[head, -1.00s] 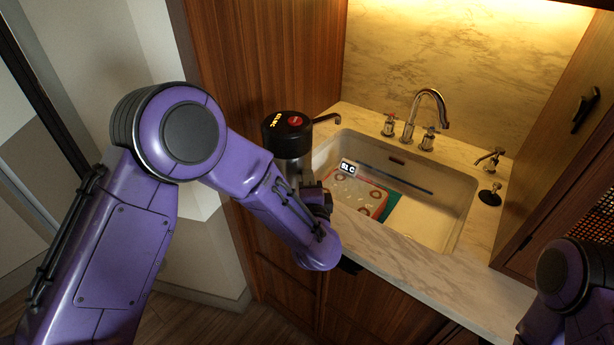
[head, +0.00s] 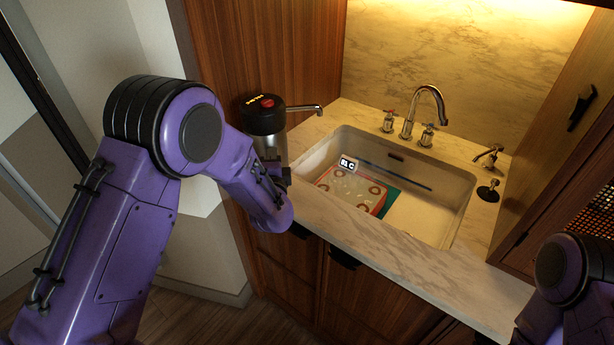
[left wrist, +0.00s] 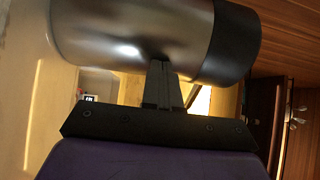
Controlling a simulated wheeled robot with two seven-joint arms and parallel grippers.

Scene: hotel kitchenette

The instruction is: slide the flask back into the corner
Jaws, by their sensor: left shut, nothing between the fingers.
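The flask (head: 264,118) is a steel cylinder with a black top, a red button and a thin spout pointing right. It stands upright on the counter at the left end, beside the wooden side panel. In the left wrist view it lies across the top as a shiny cylinder (left wrist: 130,32) with a black band. My left gripper (left wrist: 162,76) is shut and empty, with its fingertips against or very near the flask's side; exact contact is hard to tell. In the head view this gripper (head: 275,175) is partly hidden by my own arm. My right gripper is out of view.
A white sink (head: 452,205) is set in the marble counter (head: 365,235), right of the flask. A red-edged board (head: 350,188) and a green item (head: 404,197) lie in it. A tap (head: 408,120) stands behind. A wooden panel (head: 240,60) rises at the left.

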